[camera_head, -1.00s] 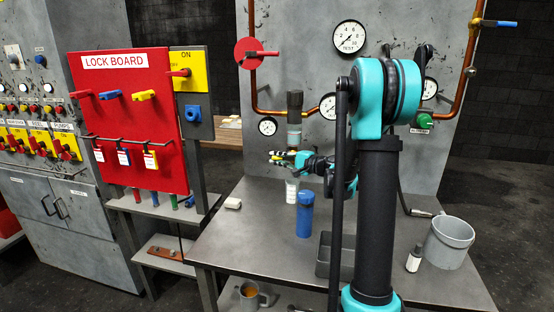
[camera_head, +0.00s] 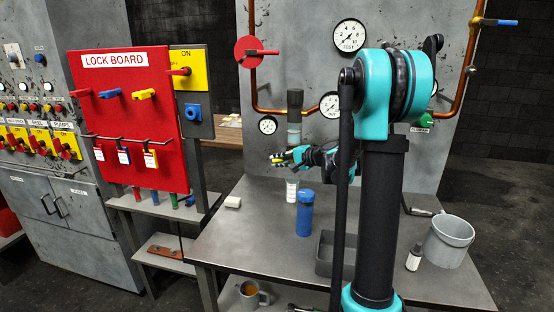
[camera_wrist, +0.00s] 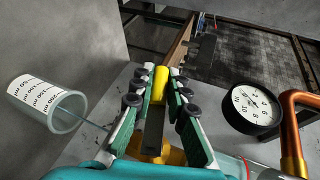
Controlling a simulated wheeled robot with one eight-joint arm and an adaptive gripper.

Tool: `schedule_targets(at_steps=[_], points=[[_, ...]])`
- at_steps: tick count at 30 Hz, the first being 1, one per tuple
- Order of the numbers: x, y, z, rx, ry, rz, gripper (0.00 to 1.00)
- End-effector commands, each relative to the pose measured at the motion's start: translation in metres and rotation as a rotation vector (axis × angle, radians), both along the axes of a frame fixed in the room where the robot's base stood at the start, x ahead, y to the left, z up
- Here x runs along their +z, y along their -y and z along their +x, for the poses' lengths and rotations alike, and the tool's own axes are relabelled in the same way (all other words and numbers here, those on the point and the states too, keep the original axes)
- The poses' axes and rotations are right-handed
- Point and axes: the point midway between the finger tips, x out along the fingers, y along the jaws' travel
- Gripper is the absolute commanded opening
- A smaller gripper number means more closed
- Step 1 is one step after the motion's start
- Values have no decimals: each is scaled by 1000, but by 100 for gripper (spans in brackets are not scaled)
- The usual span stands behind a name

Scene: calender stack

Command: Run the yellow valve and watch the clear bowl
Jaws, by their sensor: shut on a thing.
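In the wrist view the yellow valve's handle (camera_wrist: 160,84) lies between the two pads of my gripper (camera_wrist: 161,74), which is shut on it. A brass-coloured body shows below the handle. In the head view my gripper (camera_head: 284,160) is at the valve, in front of the grey panel, and its fingers hide much of the valve. A clear bowl (camera_head: 294,134) hangs under a black cap just above my gripper; its contents are too small to tell. A clear graduated cup (camera_wrist: 48,103) stands below, left of my gripper in the wrist view, and looks empty.
A blue bottle (camera_head: 305,215), a white block (camera_head: 232,202), a grey tray (camera_head: 324,262) and a grey bucket (camera_head: 449,243) stand on the metal table. Gauges (camera_head: 268,125) and copper pipe (camera_head: 253,85) are close to my gripper. The red lock board (camera_head: 120,120) stands left.

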Motion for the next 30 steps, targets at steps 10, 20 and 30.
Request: schedule_targets(at_steps=[10,20,30], points=[[-11,4,-2,0,-66,-203,0],[-16,7,-3,-1,-92,-279,0],[-16,7,-3,-1,-93,-284,0]])
